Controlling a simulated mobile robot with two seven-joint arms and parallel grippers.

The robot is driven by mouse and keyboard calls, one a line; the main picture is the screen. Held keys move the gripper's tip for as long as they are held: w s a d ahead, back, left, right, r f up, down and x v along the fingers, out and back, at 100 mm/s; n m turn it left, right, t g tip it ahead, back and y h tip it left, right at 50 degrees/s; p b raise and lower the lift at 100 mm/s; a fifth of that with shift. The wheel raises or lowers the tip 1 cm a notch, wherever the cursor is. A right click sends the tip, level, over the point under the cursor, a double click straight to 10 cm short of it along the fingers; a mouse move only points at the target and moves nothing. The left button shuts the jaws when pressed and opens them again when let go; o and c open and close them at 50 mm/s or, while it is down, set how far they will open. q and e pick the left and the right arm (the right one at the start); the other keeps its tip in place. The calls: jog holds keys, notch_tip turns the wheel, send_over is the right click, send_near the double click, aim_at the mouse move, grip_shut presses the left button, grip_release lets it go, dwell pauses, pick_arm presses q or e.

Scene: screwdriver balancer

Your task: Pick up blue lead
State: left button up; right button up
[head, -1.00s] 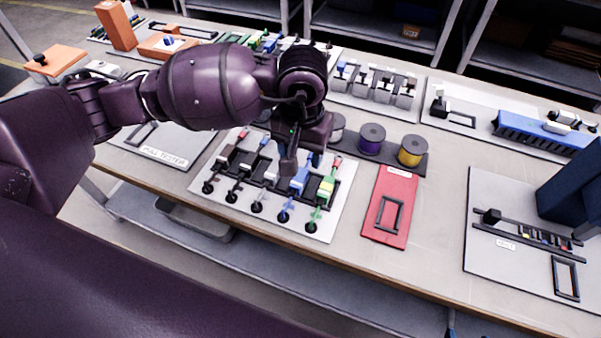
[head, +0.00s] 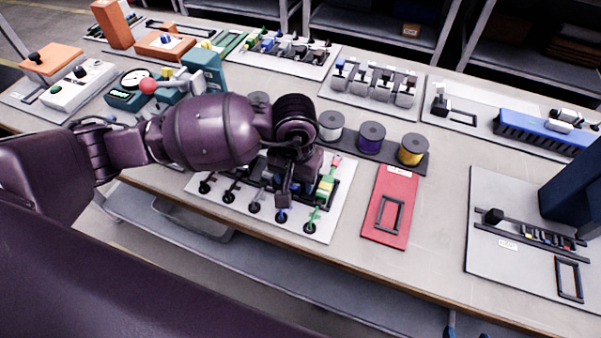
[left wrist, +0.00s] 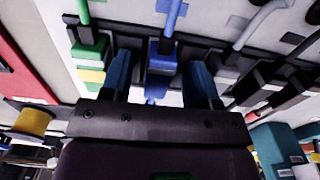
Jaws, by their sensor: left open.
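The blue lead lies on a white board (head: 335,222) in a row of leads. In the head view my left gripper (head: 283,197) covers most of it, and only its lower end (head: 281,215) shows. In the left wrist view the blue block of the lead (left wrist: 161,56) sits between the two blue fingers of the open left gripper (left wrist: 160,72). Gaps show on both sides, so the fingers are not closed on it. My right gripper is in neither view.
A green lead (head: 325,188) lies close to the right of the blue one, and black-ended leads (head: 229,196) lie to the left. Behind stand wire spools (head: 371,138). A red plate (head: 390,215) lies to the right. Bare table shows beyond it.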

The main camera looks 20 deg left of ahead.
pick_arm(q)
jog(key=c, duration=1)
jog(key=shift+o, duration=0.2)
jog(key=shift+r, duration=0.1)
